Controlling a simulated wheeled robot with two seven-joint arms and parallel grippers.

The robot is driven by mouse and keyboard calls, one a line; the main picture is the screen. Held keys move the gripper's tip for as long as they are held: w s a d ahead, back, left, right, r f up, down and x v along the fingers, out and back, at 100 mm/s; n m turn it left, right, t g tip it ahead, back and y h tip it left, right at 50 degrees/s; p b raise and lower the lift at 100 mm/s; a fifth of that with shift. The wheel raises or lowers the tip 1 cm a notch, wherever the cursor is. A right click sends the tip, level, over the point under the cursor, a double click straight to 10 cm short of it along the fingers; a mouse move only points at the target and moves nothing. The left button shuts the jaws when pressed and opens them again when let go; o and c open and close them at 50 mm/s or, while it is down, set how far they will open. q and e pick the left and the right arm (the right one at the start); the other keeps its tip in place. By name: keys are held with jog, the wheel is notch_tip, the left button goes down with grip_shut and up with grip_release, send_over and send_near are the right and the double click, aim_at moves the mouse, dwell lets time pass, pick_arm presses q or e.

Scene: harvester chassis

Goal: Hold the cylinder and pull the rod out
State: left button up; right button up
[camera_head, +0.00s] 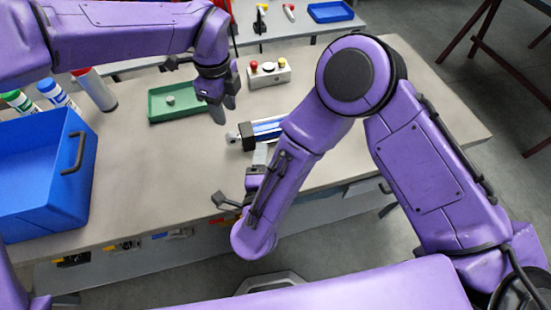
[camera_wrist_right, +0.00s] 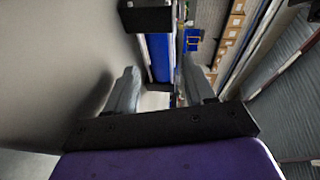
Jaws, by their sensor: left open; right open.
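The cylinder (camera_head: 267,129) has a blue body with a black end block (camera_head: 248,135) and lies on the grey workbench. A light metal rod end (camera_head: 232,138) sticks out at its left. In the right wrist view the blue body (camera_wrist_right: 160,58) appears between my two open fingers, with a black block (camera_wrist_right: 147,17) at the top. My right gripper (camera_head: 261,155) is open at the near side of the cylinder; how far the fingers reach around it I cannot tell. My left gripper (camera_head: 222,106) is open, pointing down above the bench, up and left of the rod end, holding nothing.
A button box (camera_head: 269,76) is behind the cylinder. A blue bin (camera_head: 30,190) and several bottles (camera_head: 52,92) are at the left. The bench right of the cylinder is partly hidden by my arm.

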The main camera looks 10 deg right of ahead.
aim_at(275, 129)
jog(key=d, duration=0.1)
jog(key=d+m+h, duration=0.1)
jog(key=d+m, duration=0.1)
jog(key=shift+w+d+f+h, duration=0.15)
jog(key=shift+w+d+h, duration=0.05)
jog(key=shift+w+h, duration=0.2)
jog(key=x, duration=0.9)
jog(key=shift+w+f, duration=0.1)
jog(key=shift+w, duration=0.15)
grip_shut()
dwell(0.5)
